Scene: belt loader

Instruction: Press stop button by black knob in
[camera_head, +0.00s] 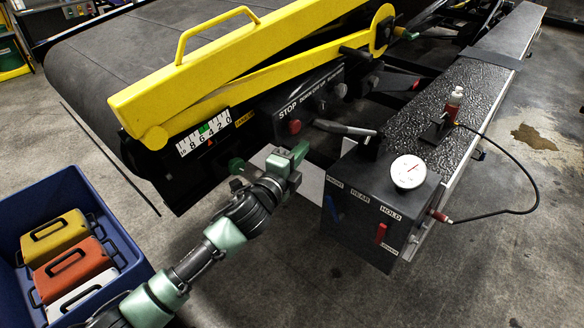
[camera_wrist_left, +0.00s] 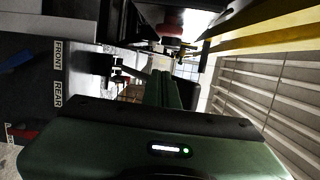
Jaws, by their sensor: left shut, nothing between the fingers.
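The red stop button (camera_head: 295,127) sits on the dark side panel of the belt loader, below the white STOP label (camera_head: 288,108). Black knobs (camera_head: 321,104) are on the same panel, up and to the right of it. My left gripper (camera_head: 301,149) is shut and empty, just below the red button in the head view, with a visible gap between them. Its green fingers (camera_wrist_left: 164,88) point away from the camera in the left wrist view. A red shape (camera_wrist_left: 172,30) shows beyond them, but I cannot tell if it is the button. My right gripper is not in view.
A grey lever (camera_head: 345,129) juts out to the right of the button. A control box (camera_head: 370,205) with a gauge (camera_head: 408,172) and blue and red levers stands at right. A yellow rail (camera_head: 230,70) runs above. A blue bin (camera_head: 130,262) with cases stands at lower left.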

